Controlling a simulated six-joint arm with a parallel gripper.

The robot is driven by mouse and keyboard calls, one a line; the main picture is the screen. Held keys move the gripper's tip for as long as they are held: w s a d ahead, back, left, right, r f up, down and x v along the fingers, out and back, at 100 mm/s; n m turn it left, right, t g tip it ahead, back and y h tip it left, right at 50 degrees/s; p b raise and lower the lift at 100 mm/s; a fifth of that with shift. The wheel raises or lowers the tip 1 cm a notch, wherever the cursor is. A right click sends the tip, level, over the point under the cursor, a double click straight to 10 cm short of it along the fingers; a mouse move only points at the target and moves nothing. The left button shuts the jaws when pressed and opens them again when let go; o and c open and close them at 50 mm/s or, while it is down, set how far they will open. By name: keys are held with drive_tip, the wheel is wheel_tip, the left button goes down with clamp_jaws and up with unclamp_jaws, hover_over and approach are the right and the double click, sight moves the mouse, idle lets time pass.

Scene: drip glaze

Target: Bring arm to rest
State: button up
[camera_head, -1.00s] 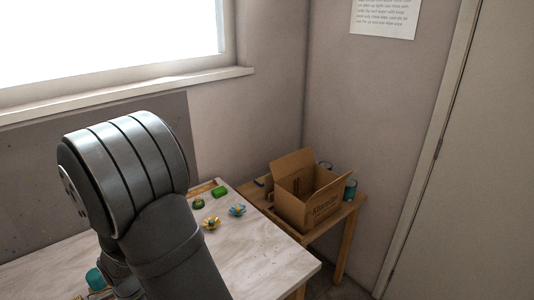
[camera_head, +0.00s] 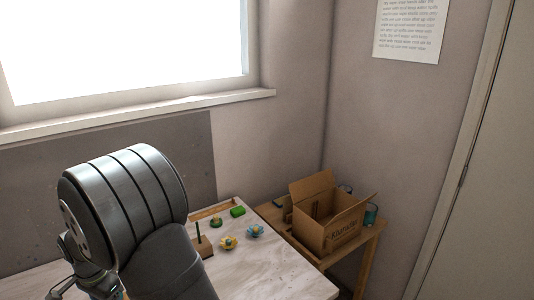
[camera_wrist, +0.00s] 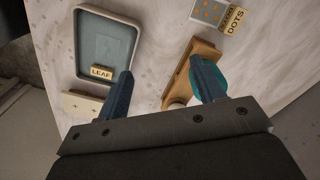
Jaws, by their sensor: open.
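My gripper (camera_wrist: 163,66) is open, with its two dark blue fingers apart and nothing held between them in the wrist view. It points down at the pale worktable (camera_wrist: 155,20). A grey tray (camera_wrist: 137,48) with a "LEAF" label (camera_wrist: 101,71) lies beyond the left finger. A wooden piece (camera_wrist: 182,72) and a teal round thing (camera_wrist: 222,82) lie partly hidden behind the right finger. In the head view my grey arm fills the lower left and part of my gripper shows at its lower edge.
An open cardboard box (camera_head: 327,236) stands on a side table at right. A "DOTS" label (camera_wrist: 235,20) lies top right.

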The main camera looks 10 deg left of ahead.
drive_tip(key=s+a+n, duration=0.3)
drive_tip(key=a+n, duration=0.2)
drive_tip(key=a, duration=0.3)
drive_tip(key=s+a+n, duration=0.2)
drive_tip(key=a+n, duration=0.4)
drive_tip(key=a, duration=0.3)
drive_tip(key=shift+s+r, duration=0.25)
drive_tip(key=shift+s, duration=0.15)
